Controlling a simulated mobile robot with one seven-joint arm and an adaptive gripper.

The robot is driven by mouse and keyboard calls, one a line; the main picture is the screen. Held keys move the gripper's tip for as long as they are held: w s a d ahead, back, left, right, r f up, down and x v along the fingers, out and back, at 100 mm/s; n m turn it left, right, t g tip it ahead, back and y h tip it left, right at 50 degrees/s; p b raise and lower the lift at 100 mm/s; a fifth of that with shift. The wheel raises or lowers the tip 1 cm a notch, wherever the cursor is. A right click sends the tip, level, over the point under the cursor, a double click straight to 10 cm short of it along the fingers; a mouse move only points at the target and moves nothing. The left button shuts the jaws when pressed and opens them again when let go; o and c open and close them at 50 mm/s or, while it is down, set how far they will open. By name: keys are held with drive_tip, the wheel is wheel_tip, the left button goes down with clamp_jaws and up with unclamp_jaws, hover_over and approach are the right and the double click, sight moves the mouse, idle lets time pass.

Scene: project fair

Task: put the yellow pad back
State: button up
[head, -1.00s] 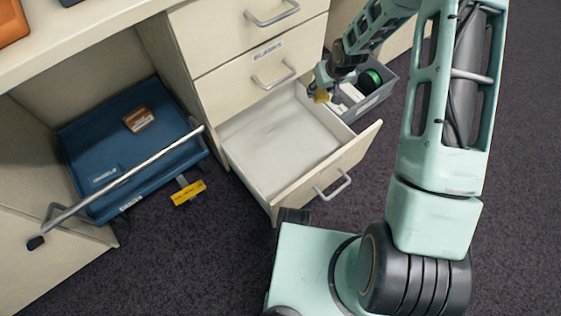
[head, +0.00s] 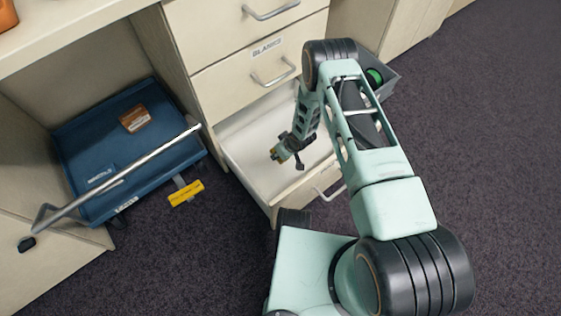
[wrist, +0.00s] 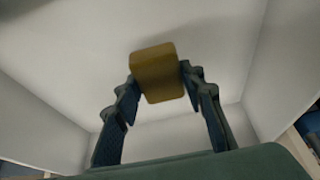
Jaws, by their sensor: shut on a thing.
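My gripper (head: 288,151) is shut on the yellow pad, a small block with rounded corners. In the wrist view the yellow pad (wrist: 157,72) sits between the two dark fingers (wrist: 160,95), with the pale drawer interior behind it. In the head view the pad (head: 278,153) shows only in part at the gripper's tip. The gripper is over the open, pale drawer (head: 243,158); I cannot tell its exact height above the drawer floor. My arm hides part of the drawer. The drawer floor that shows is bare.
A grey bin (head: 391,80) with a green round thing (head: 374,76) is behind my arm. A closed drawer labelled BLANKS (head: 230,84) is above the open one.

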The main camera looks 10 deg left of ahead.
drive_tip(key=shift+f+b, duration=1)
drive_tip(key=shift+f, duration=1.95)
drive_tip(key=shift+f, duration=0.1)
drive_tip(key=o, duration=1)
drive_tip(key=shift+o, duration=0.2)
drive_tip(key=shift+w+r, duration=0.1)
drive_tip(key=shift+r, duration=0.15)
drive_tip(key=p+v, duration=0.3)
drive_tip(key=v, duration=0.4)
drive_tip(key=shift+d+r, duration=0.1)
